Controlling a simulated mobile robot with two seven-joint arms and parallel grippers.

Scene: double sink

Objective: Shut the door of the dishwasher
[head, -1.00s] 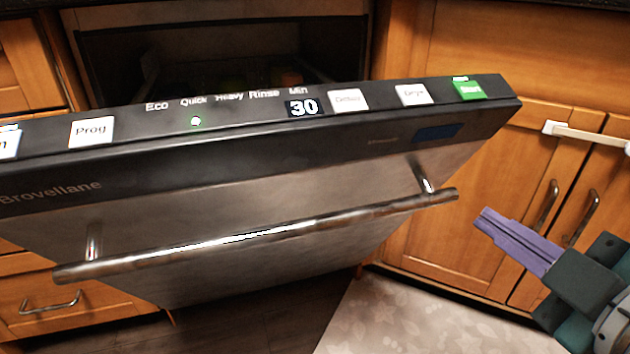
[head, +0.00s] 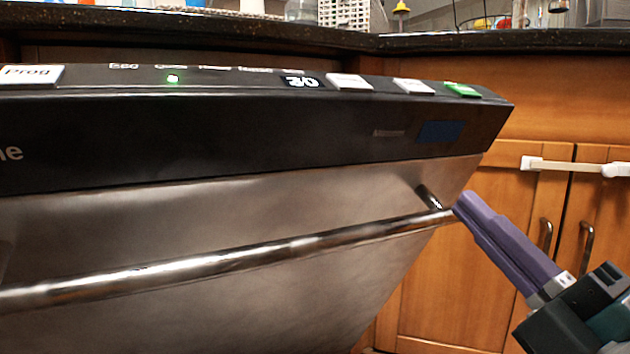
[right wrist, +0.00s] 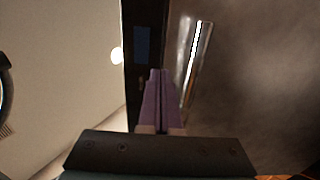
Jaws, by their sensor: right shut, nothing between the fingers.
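The dishwasher door (head: 330,290) fills the left and middle of the head view. It is partly open and leans toward me, with its black control strip (head: 270,135) on top and a long metal handle (head: 240,262) across its front. My right gripper (head: 462,200) is shut and empty, its purple fingers by the right end of the handle. I cannot tell whether they touch the door. In the right wrist view the purple fingers (right wrist: 158,75) point along the door's dark edge strip, beside the handle (right wrist: 196,65). My left gripper is not in view.
A dark countertop (head: 480,42) with several items on it runs above the door. Wooden cabinets (head: 470,290) stand to the right, with a white latch (head: 570,166) across two cabinet doors.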

